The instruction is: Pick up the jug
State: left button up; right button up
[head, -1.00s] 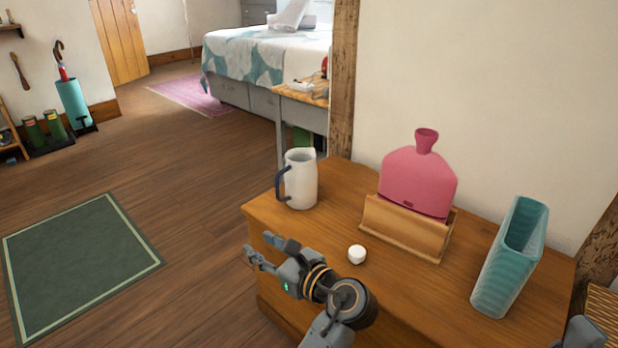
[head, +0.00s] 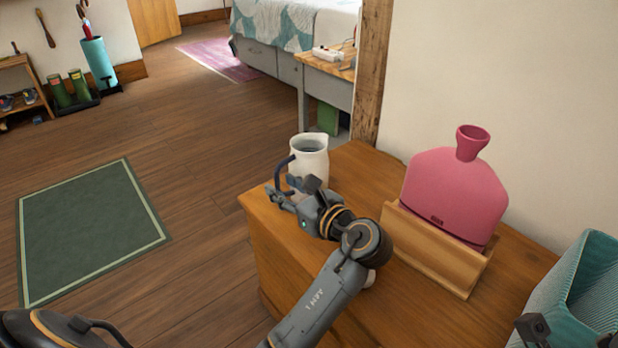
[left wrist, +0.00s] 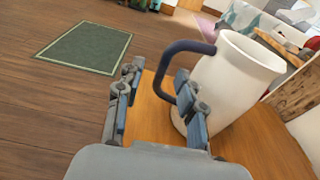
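A white jug (head: 310,160) with a dark blue handle stands upright on the wooden cabinet top (head: 352,172), near its far left corner. My left gripper (head: 292,190) is open, just in front of the jug at the handle side. In the left wrist view the jug (left wrist: 232,85) is at the right, and its handle (left wrist: 178,58) reaches over towards the space between the open fingers (left wrist: 155,98). The right finger overlaps the handle's lower part and the jug's side; I cannot tell whether they touch. My right gripper (head: 560,338) shows only partly at the lower right edge.
A pink hot-water bottle (head: 452,190) stands in a wooden holder (head: 435,250) right of my left arm. A teal ribbed container (head: 575,300) is at the lower right. A small white object lies mostly hidden behind my arm. A green mat (head: 90,230) lies on the floor.

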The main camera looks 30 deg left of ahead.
aim_at(279, 182)
pick_arm(q)
jog(key=shift+b+x, duration=0.8)
jog(key=shift+x, duration=1.05)
jog(key=shift+w+d, duration=0.1)
grip_shut()
